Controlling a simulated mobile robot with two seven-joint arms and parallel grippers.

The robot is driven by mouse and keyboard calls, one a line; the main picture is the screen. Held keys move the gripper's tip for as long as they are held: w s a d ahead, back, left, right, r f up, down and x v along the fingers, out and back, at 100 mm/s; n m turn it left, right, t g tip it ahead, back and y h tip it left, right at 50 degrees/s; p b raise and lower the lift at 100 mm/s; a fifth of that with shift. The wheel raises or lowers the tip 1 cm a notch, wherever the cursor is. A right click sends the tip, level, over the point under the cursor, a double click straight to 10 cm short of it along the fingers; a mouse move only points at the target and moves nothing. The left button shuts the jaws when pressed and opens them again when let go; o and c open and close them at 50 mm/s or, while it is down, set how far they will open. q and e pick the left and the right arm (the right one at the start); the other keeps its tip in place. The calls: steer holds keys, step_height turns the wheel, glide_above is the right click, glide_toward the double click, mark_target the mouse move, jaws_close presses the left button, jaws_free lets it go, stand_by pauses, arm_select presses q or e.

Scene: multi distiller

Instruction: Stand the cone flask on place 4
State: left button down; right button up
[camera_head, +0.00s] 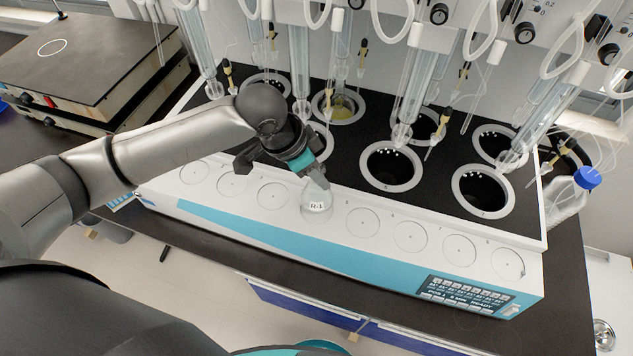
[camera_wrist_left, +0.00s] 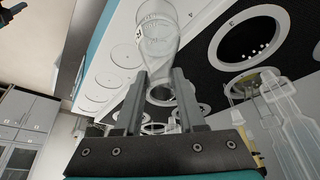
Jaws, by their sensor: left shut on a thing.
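The cone flask (camera_head: 317,206) is clear glass with an "R-1" label. It is upright over the white front ledge, at the fourth circle from the left in the head view. My left gripper (camera_head: 315,178) comes from above and behind and is shut on its neck. In the left wrist view the flask (camera_wrist_left: 158,42) extends from between the fingers of the left gripper (camera_wrist_left: 160,80). The circle under the flask is covered, and I cannot tell whether the base touches the ledge. My right gripper is not in view.
Empty marked circles lie on both sides, one left (camera_head: 271,196) and one right (camera_head: 363,222). Behind is a black top with ringed wells (camera_head: 391,166), one holding yellowish liquid (camera_head: 341,108). Glass tubes (camera_head: 416,85) hang above. A control panel (camera_head: 466,291) is at front right.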

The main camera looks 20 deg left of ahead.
arm_select(q)
step_height(320, 180, down, 4)
steer(key=shift+r, duration=0.1)
stand_by(0.4)
steer(key=c, duration=0.5)
jaws_free()
steer(key=v, duration=1.2)
steer(key=shift+p, duration=0.35)
steer(key=shift+w, duration=0.1)
